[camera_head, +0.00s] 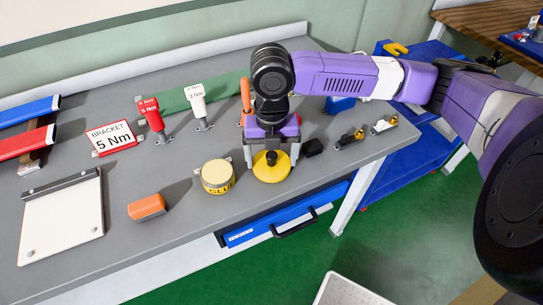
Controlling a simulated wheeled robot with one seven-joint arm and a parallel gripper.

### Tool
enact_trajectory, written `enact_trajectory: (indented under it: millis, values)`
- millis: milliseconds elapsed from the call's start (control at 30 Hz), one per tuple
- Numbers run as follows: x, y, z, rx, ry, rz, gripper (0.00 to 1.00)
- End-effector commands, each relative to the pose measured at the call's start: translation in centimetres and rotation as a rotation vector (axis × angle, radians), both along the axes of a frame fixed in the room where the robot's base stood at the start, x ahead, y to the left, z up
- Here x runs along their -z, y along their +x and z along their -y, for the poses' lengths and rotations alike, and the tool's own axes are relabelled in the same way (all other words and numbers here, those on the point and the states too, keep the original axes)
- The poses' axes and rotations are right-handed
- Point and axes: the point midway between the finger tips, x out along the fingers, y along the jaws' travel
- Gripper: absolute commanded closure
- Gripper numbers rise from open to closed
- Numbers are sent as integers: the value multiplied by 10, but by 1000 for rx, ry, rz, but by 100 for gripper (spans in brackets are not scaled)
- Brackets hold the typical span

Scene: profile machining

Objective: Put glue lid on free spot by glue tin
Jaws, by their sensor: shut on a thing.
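The glue tin (217,178) is a short round tin with a yellow label and a pale open top. It stands on the grey workbench. The glue lid (270,175) is a yellow disc with a dark knob, just to the right of the tin and apart from it. My gripper (271,159) points down over the lid and is shut on it, with the fingers at either side of the knob. I cannot tell whether the lid touches the bench or hangs slightly above it.
An orange block (146,207) lies left of the tin. A small black block (312,147) and metal fittings (349,139) lie right of my gripper. Red and white tools (151,118) stand behind. The bench front edge is close below the lid, above a blue drawer (285,222).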

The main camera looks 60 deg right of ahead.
Motion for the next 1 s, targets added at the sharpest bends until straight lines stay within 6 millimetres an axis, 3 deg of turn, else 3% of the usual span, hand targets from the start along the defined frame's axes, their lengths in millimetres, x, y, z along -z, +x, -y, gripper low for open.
enact_trajectory:
  millis: [333,367,400,767,1000]
  values:
    - [4,0,0,0,0,0,62]
    - [3,0,0,0,0,0,7]
    - [3,0,0,0,0,0,0]
    - [-4,0,0,0,0,1,0]
    - [-45,1,0,-1,-1,3,0]
